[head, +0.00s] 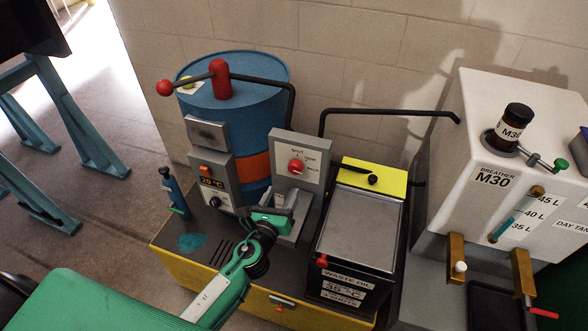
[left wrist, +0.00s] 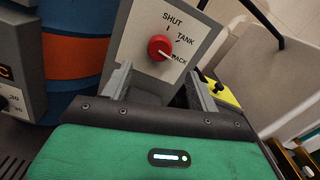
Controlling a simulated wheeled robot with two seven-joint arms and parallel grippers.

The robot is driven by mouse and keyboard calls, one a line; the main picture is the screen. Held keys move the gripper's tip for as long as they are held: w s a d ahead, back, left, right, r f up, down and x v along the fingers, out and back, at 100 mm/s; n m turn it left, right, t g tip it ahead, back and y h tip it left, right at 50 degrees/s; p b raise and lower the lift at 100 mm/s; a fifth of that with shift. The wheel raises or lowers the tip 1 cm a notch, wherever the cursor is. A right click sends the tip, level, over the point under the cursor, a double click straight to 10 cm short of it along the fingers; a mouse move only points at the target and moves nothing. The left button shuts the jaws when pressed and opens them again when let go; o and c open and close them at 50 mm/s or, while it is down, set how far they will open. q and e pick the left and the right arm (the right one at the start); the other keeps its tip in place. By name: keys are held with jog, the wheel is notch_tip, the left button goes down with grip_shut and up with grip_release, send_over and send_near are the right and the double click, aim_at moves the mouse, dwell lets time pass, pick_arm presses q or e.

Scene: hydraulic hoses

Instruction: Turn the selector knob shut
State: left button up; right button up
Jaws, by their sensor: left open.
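The red selector knob (head: 296,167) is on a grey upright panel (head: 283,148) in front of the blue drum. In the left wrist view the red knob (left wrist: 160,48) sits among the labels SHUT at the top, TANK at the upper right and one ending in "ACK" at the lower right. Its pale pointer mark faces the lower-right label. My left gripper (head: 279,207) is in front of the panel, below the knob. In the left wrist view its open fingers (left wrist: 157,80) stand apart with nothing between them, just short of the knob. My right gripper does not show.
A blue drum (head: 258,118) with a red-handled pump stands behind. A grey temperature box (head: 211,184) is left of the panel. The waste bin (head: 358,230) with a yellow strip stands close on the right. A white tank (head: 515,170) is farther right.

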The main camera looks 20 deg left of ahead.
aim_at(294, 170)
pick_arm(q)
jog(key=w+p, duration=0.1)
jog(key=w, duration=0.8)
jog(key=shift+w+d, duration=0.15)
jog(key=shift+w, duration=0.25)
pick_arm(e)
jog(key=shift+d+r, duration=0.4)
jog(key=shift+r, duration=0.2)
pick_arm(q)
jog(key=c, duration=1)
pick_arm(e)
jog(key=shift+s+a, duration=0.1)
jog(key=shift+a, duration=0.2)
